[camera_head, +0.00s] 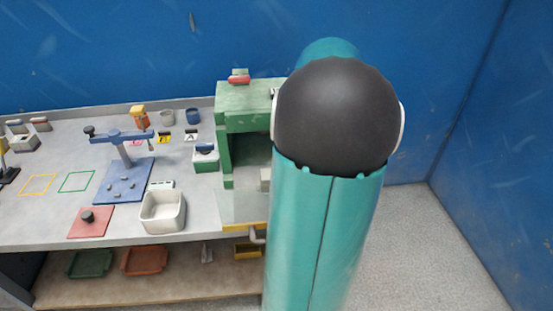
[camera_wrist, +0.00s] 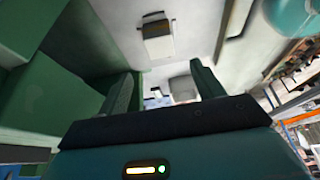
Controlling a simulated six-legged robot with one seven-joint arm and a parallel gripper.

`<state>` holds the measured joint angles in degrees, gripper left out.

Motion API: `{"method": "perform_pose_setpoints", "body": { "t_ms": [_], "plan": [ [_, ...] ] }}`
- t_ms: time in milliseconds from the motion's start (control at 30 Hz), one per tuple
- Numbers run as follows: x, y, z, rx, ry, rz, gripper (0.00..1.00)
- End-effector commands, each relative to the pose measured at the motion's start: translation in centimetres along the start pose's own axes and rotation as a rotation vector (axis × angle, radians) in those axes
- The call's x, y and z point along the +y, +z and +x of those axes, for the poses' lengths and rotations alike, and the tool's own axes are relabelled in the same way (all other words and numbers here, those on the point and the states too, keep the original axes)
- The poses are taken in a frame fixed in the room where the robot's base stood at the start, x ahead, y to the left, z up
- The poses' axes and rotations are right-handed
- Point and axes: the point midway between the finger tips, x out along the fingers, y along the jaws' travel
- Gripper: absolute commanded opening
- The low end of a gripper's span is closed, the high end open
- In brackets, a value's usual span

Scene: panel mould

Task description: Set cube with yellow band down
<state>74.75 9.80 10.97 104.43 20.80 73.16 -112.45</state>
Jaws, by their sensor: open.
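My gripper (camera_wrist: 160,75) is open in the wrist view, its two green fingers apart. A pale block with a dark face (camera_wrist: 158,40) lies on the grey surface past the fingertips, apart from them. A rounded grey thing (camera_wrist: 183,89) shows between the fingers, further off. I see no yellow band on either, so I cannot tell which is the cube. In the head view a small pale block (camera_head: 265,178) is at the green press (camera_head: 226,150), partly by my arm. My arm hides my gripper there.
The grey bench (camera_head: 40,222) holds a blue stand (camera_head: 123,182), a white bin (camera_head: 163,212), a red plate with a black knob (camera_head: 90,222) and a green container (camera_head: 206,158). Yellow and green outlined squares on the left are empty. Trays sit on the shelf below.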

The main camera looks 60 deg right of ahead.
Motion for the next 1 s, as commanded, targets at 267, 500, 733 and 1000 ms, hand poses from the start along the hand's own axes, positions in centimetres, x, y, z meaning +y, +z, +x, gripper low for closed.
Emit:
{"method": "perform_pose_setpoints", "body": {
  "t_ms": [267, 500, 733, 1000],
  "plan": [
    [0.0, 0.0, -1.2, 0.0, -0.001, 0.0, 0.67],
    [-1.0, -3.3, -0.6, -0.041, -0.001, 0.031, 0.67],
    [-6.0, -12.8, 1.2, -0.152, 0.053, 0.168, 0.67],
    [-14.4, -20.6, 3.1, -0.175, 0.191, 0.339, 0.67]
  ]
}}
